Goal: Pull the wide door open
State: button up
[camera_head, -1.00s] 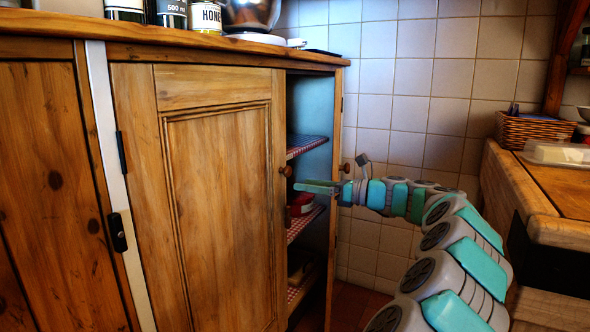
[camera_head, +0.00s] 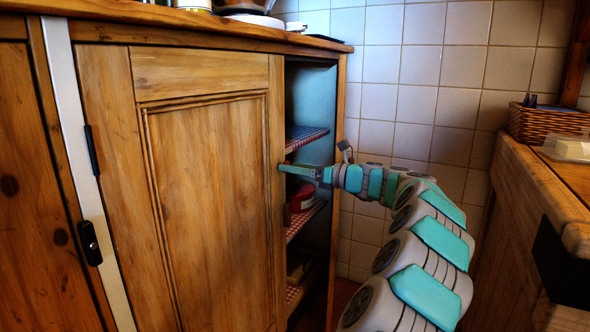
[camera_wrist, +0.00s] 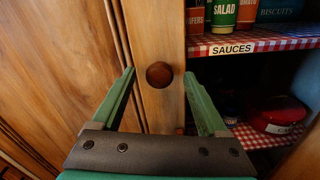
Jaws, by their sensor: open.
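The wide door (camera_head: 205,180) is a pine panel door on the cabinet, with a dark hinge (camera_head: 92,150) on its left side. Shelves show in a gap past its right edge, so it does not cover the whole opening. Its round brown knob (camera_wrist: 159,74) shows in the wrist view near that edge; in the head view my gripper hides it. My gripper (camera_head: 285,168) is open at the door's right edge. In the wrist view its green fingers (camera_wrist: 159,80) stand on either side of the knob; I cannot tell whether they touch it.
Shelves with checked cloth (camera_head: 306,138) hold tins and a red container (camera_wrist: 277,115). A counter (camera_head: 545,190) with a wicker basket (camera_head: 548,120) stands at the right. Jars stand on the cabinet top (camera_head: 200,28). A tiled wall (camera_head: 440,80) is behind my arm.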

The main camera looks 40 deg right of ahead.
grip_shut()
dwell(0.7)
dwell(0.8)
